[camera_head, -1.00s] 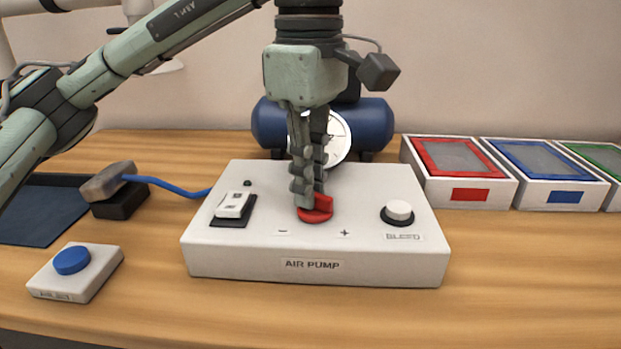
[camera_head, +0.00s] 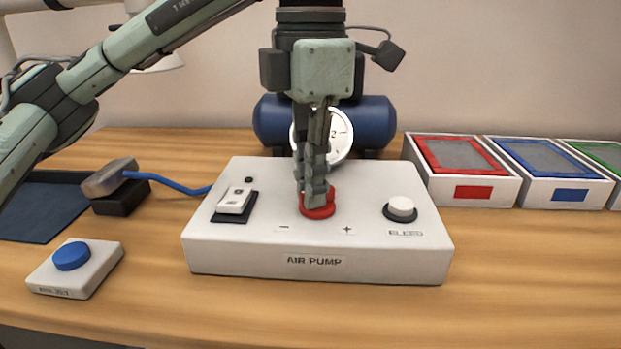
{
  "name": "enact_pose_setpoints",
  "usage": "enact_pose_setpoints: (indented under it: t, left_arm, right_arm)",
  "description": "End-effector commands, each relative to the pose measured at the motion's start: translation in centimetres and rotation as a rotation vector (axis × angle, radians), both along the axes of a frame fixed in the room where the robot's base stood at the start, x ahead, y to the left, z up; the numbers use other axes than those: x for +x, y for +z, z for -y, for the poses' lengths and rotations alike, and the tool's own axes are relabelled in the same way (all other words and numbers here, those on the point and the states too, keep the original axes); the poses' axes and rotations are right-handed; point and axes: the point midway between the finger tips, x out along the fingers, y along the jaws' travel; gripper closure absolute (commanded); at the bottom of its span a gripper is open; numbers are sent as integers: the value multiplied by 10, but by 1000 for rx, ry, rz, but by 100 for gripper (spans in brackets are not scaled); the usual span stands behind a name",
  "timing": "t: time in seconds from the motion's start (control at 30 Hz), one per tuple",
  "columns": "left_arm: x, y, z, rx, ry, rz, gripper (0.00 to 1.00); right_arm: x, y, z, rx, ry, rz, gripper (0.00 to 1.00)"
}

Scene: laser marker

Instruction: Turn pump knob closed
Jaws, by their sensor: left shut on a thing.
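The air pump box (camera_head: 250,250) is a white control box in the middle of the table, with a label on its front. Its red knob (camera_head: 318,212) is on the top face, between a minus mark on the left and a plus mark on the right. My left gripper (camera_head: 315,196) points straight down from above and is shut on the red knob. The fingers hide most of the knob's upper part. My right gripper is not in view.
A white rocker switch (camera_head: 235,201) and a white bleed button (camera_head: 401,208) flank the knob. Behind stand a blue tank (camera_head: 375,122) and round gauge (camera_head: 340,135). A blue button box (camera_head: 72,256) is front left; framed boxes (camera_head: 470,192) are right. The front table is clear.

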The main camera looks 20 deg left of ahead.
Motion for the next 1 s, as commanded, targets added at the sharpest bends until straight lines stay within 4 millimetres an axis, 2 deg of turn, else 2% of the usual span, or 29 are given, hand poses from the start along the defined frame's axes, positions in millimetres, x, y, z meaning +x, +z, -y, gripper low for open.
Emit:
enact_pose_setpoints:
  t: [0.4, 1.0]
  left_arm:
    - [-1, 0, 2, -1, 262, 1, 100]
    - [-1, 0, 2, 0, 331, 0, 100]
  right_arm:
    - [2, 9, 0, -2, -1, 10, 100]
    - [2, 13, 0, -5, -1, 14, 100]
